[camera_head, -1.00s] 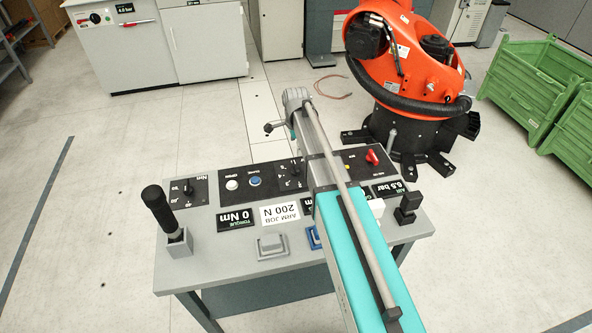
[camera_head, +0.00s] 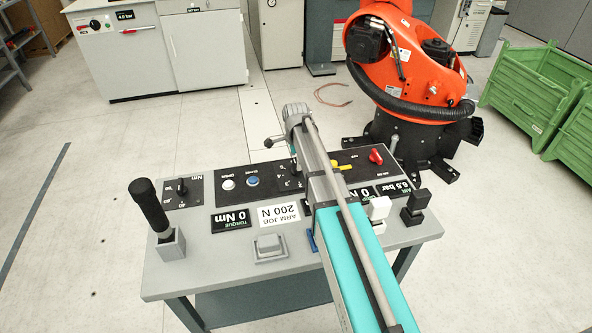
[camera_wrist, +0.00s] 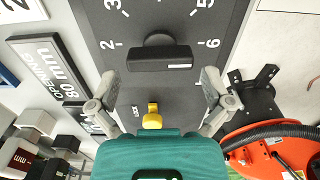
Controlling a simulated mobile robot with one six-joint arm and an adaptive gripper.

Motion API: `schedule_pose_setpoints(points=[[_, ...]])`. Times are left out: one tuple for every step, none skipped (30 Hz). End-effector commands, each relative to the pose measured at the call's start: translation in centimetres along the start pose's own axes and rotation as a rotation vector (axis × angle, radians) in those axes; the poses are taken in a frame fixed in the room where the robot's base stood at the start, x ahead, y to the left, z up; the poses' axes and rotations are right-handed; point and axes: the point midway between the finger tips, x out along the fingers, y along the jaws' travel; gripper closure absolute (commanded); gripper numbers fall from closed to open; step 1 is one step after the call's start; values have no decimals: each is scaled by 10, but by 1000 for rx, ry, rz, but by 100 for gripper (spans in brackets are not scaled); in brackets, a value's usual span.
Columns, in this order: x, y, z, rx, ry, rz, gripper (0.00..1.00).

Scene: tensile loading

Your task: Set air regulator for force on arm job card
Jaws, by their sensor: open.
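The ARM JOB card (camera_head: 278,214) lies on the console and reads 200 N. A black knob (camera_wrist: 160,56) sits on a dark dial panel with white figures from 2 to 6 in the wrist view; its name label is not readable. My gripper (camera_wrist: 160,88) is open and empty, its fingertips apart just below the knob in the picture, one toward each side. I cannot tell the height gap. In the head view my arm hides the gripper and much of this dial. The AIR display (camera_head: 395,187) reads 6.5 bar, below a red knob (camera_head: 376,156).
A yellow lever (camera_wrist: 152,117) stands between my fingers' lower parts in view. The opening display (camera_wrist: 48,72) reads 80 mm. A black joystick (camera_head: 150,206) rises at the console's left. An orange robot (camera_head: 405,60) and green crates (camera_head: 535,85) stand behind; floor at left is clear.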

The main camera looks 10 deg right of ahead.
Motion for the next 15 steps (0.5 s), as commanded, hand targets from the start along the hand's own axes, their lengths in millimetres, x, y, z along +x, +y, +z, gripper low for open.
schedule_pose_setpoints(points=[[8, 0, 0, 0, 0, 0, 0], [10, 0, 0, 0, 0, 0, 0], [12, 0, 0, 0, 0, 0, 0], [14, 0, 0, 0, 0, 0, 0], [15, 0, 0, 0, 0, 0, 0], [17, 0, 0, 0, 0, 0, 0], [18, 0, 0, 0, 0, 0, 0], [19, 0, 0, 0, 0, 0, 0], [20, 0, 0, 0, 0, 0, 0], [20, 0, 0, 0, 0, 0, 0], [21, 0, 0, 0, 0, 0, 0], [21, 0, 0, 0, 0, 0, 0], [22, 0, 0, 0, 0, 0, 0], [22, 0, 0, 0, 0, 0, 0], [22, 0, 0, 0, 0, 0, 0]])
